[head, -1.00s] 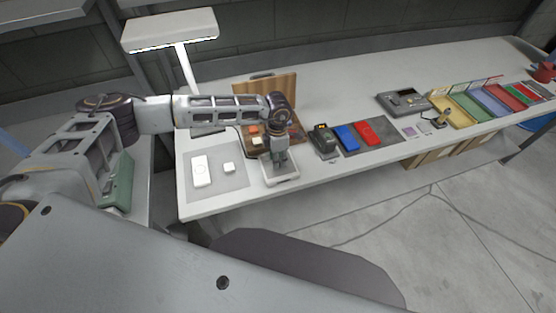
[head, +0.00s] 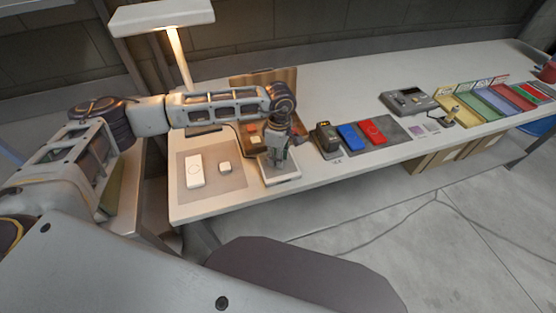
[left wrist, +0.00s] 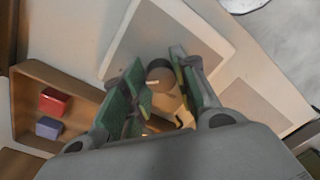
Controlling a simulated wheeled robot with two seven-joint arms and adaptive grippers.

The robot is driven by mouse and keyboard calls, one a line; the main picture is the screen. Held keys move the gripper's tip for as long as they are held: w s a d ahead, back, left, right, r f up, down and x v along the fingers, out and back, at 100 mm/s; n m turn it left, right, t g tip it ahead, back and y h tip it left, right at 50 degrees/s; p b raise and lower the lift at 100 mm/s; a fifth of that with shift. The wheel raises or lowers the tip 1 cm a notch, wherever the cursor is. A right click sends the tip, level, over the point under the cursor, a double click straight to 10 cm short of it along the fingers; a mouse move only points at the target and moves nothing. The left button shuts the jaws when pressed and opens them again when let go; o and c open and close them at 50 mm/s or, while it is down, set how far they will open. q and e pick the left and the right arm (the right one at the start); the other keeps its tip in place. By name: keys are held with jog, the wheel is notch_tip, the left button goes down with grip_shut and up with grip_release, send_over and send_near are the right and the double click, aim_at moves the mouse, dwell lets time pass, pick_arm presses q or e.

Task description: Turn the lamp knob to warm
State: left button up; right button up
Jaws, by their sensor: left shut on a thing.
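The lamp (head: 163,17) stands at the back left of the table in the head view, with a pale head on a thin post (head: 181,58) lit in a warm yellow tone. A white control panel (head: 287,181) lies near the table's front edge. In the left wrist view, the round dark knob (left wrist: 159,71) with a pale pointer mark stands on this panel (left wrist: 142,30). My left gripper (head: 277,160) points down over the panel, its green-padded fingers (left wrist: 160,92) on both sides of the knob, shut on it. Its lower part is partly hidden. My right gripper is out of view.
A wooden tray (left wrist: 38,77) with a red and a purple block lies beside the panel. A grey mat (head: 222,180) with two white items is to the left. A dark device (head: 327,138) and blue and red items stand to the right.

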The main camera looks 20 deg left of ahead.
pick_arm(q)
jog(key=shift+m, duration=0.3)
jog(key=shift+r+b, duration=0.1)
jog(key=shift+b, duration=0.2)
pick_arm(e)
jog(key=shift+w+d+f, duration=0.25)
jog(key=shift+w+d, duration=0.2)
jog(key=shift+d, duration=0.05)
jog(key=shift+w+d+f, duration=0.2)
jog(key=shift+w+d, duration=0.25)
